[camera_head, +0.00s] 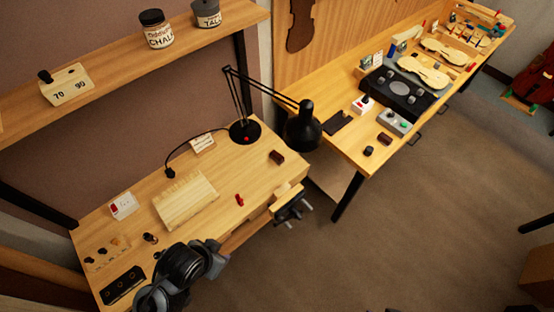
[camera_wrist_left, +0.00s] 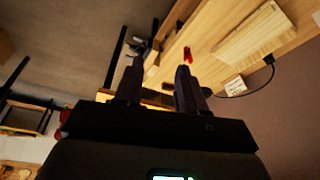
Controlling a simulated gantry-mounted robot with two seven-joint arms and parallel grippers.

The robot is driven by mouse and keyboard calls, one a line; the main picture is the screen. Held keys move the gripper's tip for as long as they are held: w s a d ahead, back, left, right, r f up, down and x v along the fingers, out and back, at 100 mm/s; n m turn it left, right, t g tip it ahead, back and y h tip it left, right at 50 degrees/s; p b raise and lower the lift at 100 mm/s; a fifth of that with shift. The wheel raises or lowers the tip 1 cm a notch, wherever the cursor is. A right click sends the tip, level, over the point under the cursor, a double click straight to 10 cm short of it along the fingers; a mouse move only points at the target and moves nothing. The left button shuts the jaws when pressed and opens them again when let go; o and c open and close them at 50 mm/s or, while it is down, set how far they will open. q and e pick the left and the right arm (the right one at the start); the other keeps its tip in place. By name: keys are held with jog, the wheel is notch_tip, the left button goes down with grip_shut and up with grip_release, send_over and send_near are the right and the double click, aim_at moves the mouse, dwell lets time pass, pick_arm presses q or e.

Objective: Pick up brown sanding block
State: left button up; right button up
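A small dark brown block (camera_head: 277,157) lies on the near desk, right of the lamp base. A second dark brown block (camera_head: 385,139) lies on the far bench, near its front edge. I cannot tell from looks alone which is the sanding block. My left arm is over the front left of the near desk, and its gripper (camera_head: 217,258) is well short of both blocks. In the left wrist view the two fingers of my left gripper (camera_wrist_left: 160,68) stand apart with nothing held between them. My right gripper is not in view.
A black desk lamp (camera_head: 305,128) arches over the desk's right end. A pale wooden board (camera_head: 186,201), a red object (camera_head: 239,200) and a vise (camera_head: 293,206) at the front edge are nearby. The desk surface around the near brown block is clear.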

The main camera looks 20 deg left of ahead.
pick_arm(q)
jog(key=shift+o, duration=0.2)
jog(key=o, duration=1.1)
jog(key=shift+d, duration=0.1)
